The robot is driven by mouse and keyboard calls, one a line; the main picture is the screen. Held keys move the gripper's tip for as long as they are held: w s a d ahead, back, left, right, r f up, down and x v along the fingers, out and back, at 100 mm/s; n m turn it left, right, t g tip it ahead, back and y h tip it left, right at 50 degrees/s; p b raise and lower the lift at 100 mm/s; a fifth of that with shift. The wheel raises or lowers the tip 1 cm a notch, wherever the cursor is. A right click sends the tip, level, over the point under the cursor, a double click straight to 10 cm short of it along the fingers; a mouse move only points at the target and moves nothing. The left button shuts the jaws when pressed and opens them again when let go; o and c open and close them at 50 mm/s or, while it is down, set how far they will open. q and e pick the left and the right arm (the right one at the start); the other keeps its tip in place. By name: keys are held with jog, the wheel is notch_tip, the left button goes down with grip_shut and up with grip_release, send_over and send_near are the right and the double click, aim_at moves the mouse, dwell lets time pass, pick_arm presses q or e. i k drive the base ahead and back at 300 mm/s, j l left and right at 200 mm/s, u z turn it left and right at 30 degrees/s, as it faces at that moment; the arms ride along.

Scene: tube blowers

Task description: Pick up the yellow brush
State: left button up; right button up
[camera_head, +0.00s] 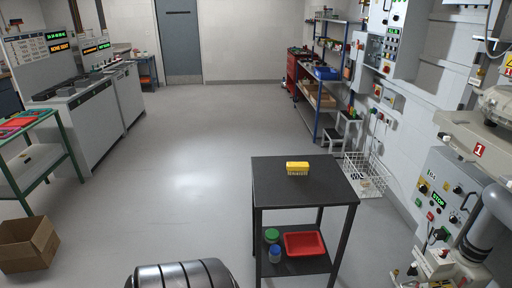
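The yellow brush (298,168) lies on the black top of a small table (280,189), bristles facing down, a little right of the picture's middle. Nothing touches it except the table top. Neither of my grippers shows in the head view. A rounded grey, ribbed part at the bottom edge seems to be part of my own body.
The table's lower shelf holds a red tray (305,244) and jars with green (272,236) and blue (275,254) lids. A white wire rack (364,176) stands behind right. Machines line the right wall. A cardboard box (28,244) sits at left. The middle floor is clear.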

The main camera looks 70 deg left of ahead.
aim_at(297, 168)
jog(key=u, duration=1.8)
jog(key=z, duration=1.9)
jog(key=u, duration=1.9)
jog(key=i+l+u, duration=0.2)
jog(key=i, duration=0.15)
